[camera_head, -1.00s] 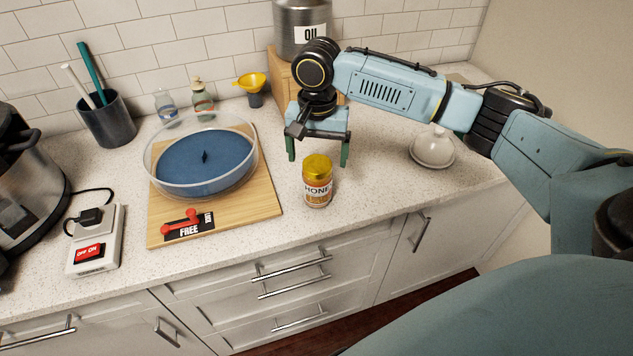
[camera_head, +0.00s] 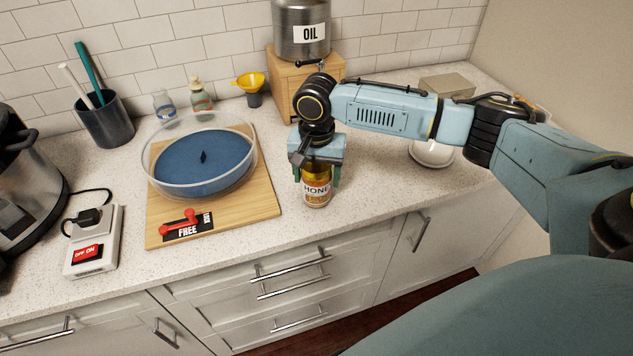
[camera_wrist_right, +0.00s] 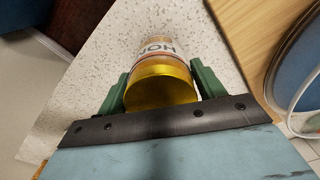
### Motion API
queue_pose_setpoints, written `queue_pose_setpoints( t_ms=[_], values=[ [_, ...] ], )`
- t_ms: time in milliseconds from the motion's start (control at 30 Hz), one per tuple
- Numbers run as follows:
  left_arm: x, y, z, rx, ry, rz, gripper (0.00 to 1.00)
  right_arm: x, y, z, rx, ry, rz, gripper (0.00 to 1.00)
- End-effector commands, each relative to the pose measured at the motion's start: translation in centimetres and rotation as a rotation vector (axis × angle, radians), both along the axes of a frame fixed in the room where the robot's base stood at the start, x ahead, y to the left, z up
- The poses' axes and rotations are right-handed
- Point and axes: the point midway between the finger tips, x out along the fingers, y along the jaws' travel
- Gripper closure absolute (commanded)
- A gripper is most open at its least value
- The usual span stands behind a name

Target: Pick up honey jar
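The honey jar (camera_head: 317,190) stands upright on the counter, right of the wooden board. It has a yellow lid and a white label. My right gripper (camera_head: 318,176) is over it from above, with its green fingers on either side of the jar. In the right wrist view the yellow lid (camera_wrist_right: 160,88) fills the space between the fingers (camera_wrist_right: 160,85), which look to be against its sides. The jar's base appears to rest on the counter. My left gripper is not in view.
A wooden board (camera_head: 235,212) with a glass dish (camera_head: 203,165) lies to the left. An oil tank (camera_head: 301,28) on a wooden stand (camera_head: 290,90) is behind the gripper. A white lidded dish (camera_head: 432,155) stands to the right, partly behind my arm. The counter's front edge is close to the jar.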

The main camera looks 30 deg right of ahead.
Motion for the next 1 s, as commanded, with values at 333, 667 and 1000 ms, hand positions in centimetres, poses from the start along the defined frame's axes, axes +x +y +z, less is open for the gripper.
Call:
queue_pose_setpoints(
  t_ms=[333,667,1000],
  values=[
    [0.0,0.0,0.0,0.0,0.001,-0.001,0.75,0.0,0.0,0.0,0.0,0.0,0.0,0.78],
    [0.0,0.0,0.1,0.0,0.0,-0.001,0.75,0.1,0.0,0.8,0.002,-0.005,-0.001,0.8],
    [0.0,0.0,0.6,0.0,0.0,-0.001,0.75,0.2,0.0,7.0,0.002,-0.006,-0.001,0.8]
  ],
)
